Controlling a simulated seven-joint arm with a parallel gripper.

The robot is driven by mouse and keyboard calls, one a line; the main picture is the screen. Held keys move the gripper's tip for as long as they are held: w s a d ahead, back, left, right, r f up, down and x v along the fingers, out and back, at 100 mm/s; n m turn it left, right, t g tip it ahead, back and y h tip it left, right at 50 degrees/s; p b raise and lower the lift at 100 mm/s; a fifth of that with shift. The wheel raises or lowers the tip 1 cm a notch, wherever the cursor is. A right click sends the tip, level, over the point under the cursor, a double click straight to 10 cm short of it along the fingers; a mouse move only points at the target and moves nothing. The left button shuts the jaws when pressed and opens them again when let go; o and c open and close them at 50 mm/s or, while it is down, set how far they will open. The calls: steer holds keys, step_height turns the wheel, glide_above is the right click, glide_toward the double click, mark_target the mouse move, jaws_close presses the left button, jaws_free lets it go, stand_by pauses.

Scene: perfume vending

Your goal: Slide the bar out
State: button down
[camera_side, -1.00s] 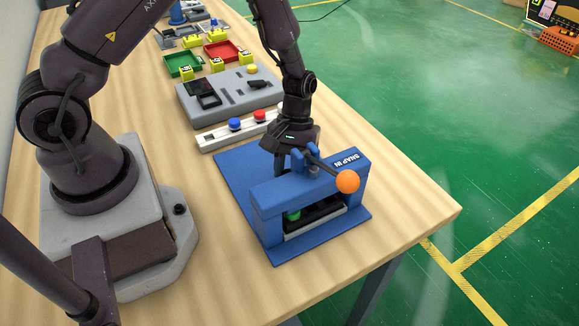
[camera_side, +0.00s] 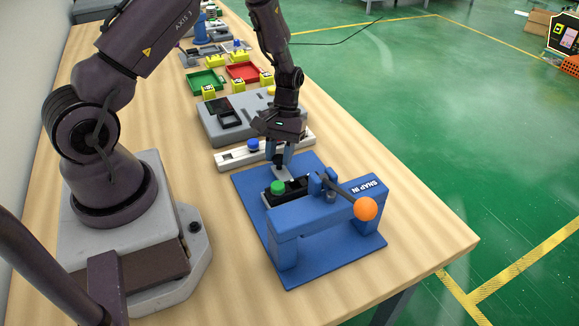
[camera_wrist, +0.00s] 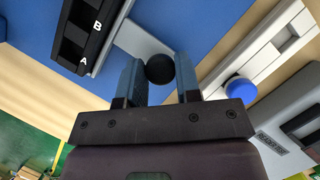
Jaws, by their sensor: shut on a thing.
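The bar is a grey slide (camera_side: 281,173) carrying a black block (camera_side: 291,187) with a green knob (camera_side: 277,187). It sticks out of the back of the blue SNAP IN fixture (camera_side: 295,223), on the side away from the lever's orange ball (camera_side: 366,208). My gripper (camera_side: 279,158) is at the bar's outer end. In the wrist view, my gripper (camera_wrist: 161,78) is shut on a black round knob (camera_wrist: 160,69) at the end of the grey bar (camera_wrist: 142,42). The black block there (camera_wrist: 88,35) shows letters A and B.
A white strip with a blue button (camera_side: 253,145) lies just behind the gripper, close to it. A grey panel (camera_side: 225,118), a green tray (camera_side: 207,80) and a red tray (camera_side: 243,72) are farther back. The table's right side is clear.

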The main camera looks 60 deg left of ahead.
steer(key=shift+a, duration=1.35)
steer(key=c, duration=0.8)
jaws_free()
steer(key=shift+r, duration=0.2)
steer(key=v, duration=1.2)
steer(key=shift+w+r, duration=0.1)
steer(key=shift+r, duration=0.2)
